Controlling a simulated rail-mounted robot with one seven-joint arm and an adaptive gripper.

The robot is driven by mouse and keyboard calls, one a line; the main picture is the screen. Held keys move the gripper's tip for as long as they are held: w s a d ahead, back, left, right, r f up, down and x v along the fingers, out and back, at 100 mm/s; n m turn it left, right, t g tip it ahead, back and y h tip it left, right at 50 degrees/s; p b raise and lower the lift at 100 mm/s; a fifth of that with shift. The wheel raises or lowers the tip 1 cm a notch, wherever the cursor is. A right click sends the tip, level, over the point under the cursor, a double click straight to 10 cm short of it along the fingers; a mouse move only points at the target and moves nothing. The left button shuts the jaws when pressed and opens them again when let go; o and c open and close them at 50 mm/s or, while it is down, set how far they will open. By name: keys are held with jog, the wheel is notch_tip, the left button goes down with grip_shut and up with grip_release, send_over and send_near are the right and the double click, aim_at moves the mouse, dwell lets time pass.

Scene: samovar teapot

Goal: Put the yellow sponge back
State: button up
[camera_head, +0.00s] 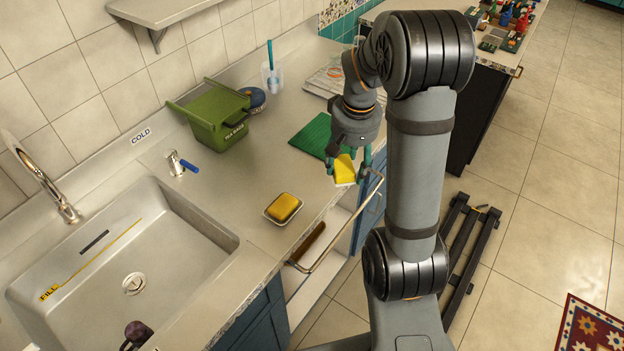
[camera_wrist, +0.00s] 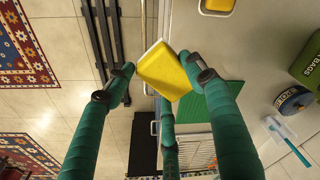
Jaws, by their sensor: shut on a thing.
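The yellow sponge (camera_head: 344,169) has a pale white layer on one side. My gripper (camera_head: 348,163) is shut on it and holds it tilted, near the counter's front edge and the metal rail, beside the green mat (camera_head: 312,136). In the wrist view the sponge (camera_wrist: 163,72) sits between the green fingertips of my gripper (camera_wrist: 157,64). A yellow-orange block (camera_head: 284,206) lies in a small white dish (camera_head: 270,217) on the counter, left of and nearer than my gripper. The dish also shows at the top of the wrist view (camera_wrist: 202,11).
The sink (camera_head: 180,245) with its tap (camera_head: 50,185) is at the left. A green container (camera_head: 215,115), a round blue tin (camera_head: 254,97) and a cup with a brush (camera_head: 271,75) stand along the wall. A metal rail (camera_head: 335,240) runs along the counter front. The counter between dish and mat is clear.

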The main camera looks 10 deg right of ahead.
jog(key=w+a+f+p, duration=0.1)
jog(key=w+a+f, duration=0.1)
jog(key=w, duration=0.1)
jog(key=w+a+f+p, duration=0.1)
jog(key=w+f, duration=0.1)
jog(key=w, duration=0.1)
jog(key=w+a+f+p, duration=0.1)
jog(key=w+a+f, duration=0.1)
jog(key=w, duration=0.1)
jog(key=shift+w+a+f, duration=0.3)
jog(key=shift+w+f, duration=0.05)
notch_tip(320, 180, down, 4)
jog(key=shift+r+p, duration=0.1)
jog(key=shift+p, duration=0.6)
jog(key=shift+f, duration=0.25)
jog(key=shift+f+b, duration=0.1)
jog(key=shift+b, duration=0.2)
jog(key=o, duration=1)
jog(key=shift+r, duration=0.5)
jog(key=r, duration=0.3)
jog(key=s+r, duration=0.1)
jog(key=r, duration=0.7)
jog(key=shift+s+r+b, duration=0.2)
jog(key=shift+b, duration=0.15)
